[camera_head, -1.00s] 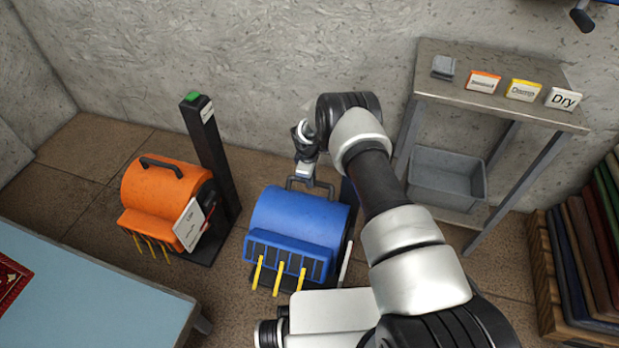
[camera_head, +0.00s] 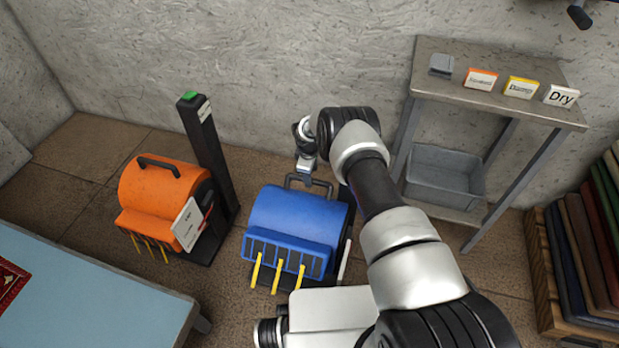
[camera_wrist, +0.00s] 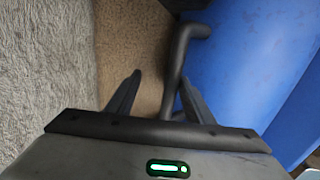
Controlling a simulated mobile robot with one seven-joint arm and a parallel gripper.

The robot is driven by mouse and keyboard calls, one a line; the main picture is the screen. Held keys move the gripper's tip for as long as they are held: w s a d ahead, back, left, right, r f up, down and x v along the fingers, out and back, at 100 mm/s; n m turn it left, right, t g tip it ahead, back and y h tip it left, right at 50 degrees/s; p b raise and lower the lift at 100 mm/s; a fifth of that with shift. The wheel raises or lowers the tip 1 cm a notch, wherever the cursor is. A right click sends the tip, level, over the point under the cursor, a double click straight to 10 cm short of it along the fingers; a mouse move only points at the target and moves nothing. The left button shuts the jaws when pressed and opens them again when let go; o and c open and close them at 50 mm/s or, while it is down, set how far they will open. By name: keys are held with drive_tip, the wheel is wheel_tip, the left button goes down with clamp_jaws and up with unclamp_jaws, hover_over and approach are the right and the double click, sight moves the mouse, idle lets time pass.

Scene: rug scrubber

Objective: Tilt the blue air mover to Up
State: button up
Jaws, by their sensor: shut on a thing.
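The blue air mover (camera_head: 295,220) stands on the floor at the centre of the head view, with yellow strips hanging from its front grille. Its dark handle (camera_head: 326,184) rises at the back, on the wall side. My gripper (camera_head: 304,175) is at this handle and shut on it. In the wrist view, the handle bar (camera_wrist: 176,70) runs down between the two dark fingers of my gripper (camera_wrist: 158,95), beside the blue body (camera_wrist: 245,60). The fingers' exact contact with the bar is hard to see. The mover's right side is partly hidden by my arm.
An orange air mover (camera_head: 160,190) and a black post (camera_head: 207,150) with a green top stand left. A grey table (camera_head: 500,70) with label cards is at right, a grey bin (camera_head: 445,178) below it. A pale blue table (camera_head: 90,300) fills the lower left.

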drive_tip(key=s+r+p, duration=0.1)
drive_tip(key=r+p, duration=0.1)
drive_tip(key=r, duration=0.6)
drive_tip(key=s+a+r+p, duration=0.1)
drive_tip(key=s+r+p, duration=0.1)
drive_tip(key=r, duration=0.7)
drive_tip(key=shift+p, duration=0.65)
drive_tip(key=shift+s, duration=0.1)
